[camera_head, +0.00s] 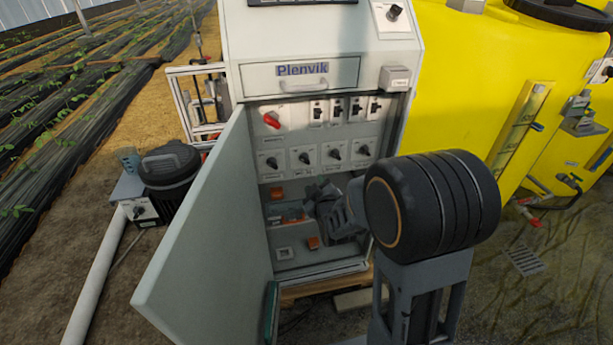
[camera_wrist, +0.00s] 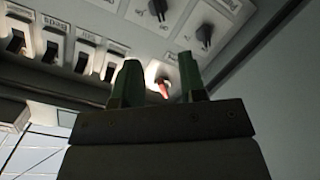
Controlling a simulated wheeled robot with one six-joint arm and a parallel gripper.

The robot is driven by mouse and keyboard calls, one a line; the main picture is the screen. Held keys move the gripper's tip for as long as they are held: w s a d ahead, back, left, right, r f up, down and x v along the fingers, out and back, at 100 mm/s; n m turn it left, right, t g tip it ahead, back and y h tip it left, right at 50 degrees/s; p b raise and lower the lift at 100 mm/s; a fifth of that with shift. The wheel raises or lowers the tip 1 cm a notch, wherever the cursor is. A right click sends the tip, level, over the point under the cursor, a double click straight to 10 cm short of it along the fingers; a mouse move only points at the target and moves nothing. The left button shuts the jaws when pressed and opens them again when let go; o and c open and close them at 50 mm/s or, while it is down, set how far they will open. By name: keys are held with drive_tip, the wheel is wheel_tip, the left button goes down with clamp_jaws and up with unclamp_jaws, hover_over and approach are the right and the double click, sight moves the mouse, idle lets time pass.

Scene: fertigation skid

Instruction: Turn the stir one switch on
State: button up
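The grey control cabinet (camera_head: 253,78) stands open and shows a panel of switches. A row of black rotary knobs (camera_head: 308,156) sits across its middle, with small black switches (camera_head: 337,110) above. I cannot read which one is stir one. A red rotary switch (camera_head: 272,120) is at the upper left. My gripper (camera_head: 322,203) is in front of the lower panel. In the wrist view its two green-tipped fingers (camera_wrist: 158,82) are apart with nothing held. The red switch (camera_wrist: 162,88) shows beyond the gap, black switches (camera_wrist: 50,50) to the left, and knobs (camera_wrist: 205,36) above.
The open cabinet door (camera_head: 205,215) juts out on the left. Orange parts (camera_head: 313,242) sit low in the cabinet. A yellow tank (camera_head: 470,90) stands on the right. A black lidded container (camera_head: 170,165) stands left of the door.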

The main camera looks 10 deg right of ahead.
sight(305, 162)
drive_tip(key=w, duration=0.4)
drive_tip(key=w+f+t+b, duration=0.1)
drive_tip(key=w, duration=0.4)
drive_tip(key=w+f+n+t, duration=0.1)
drive_tip(key=w, duration=0.4)
drive_tip(key=shift+w+f+b, duration=0.1)
drive_tip(key=shift+f+b, duration=0.15)
drive_tip(key=shift+b, duration=0.05)
drive_tip(key=shift+c, duration=0.3)
clamp_jaws()
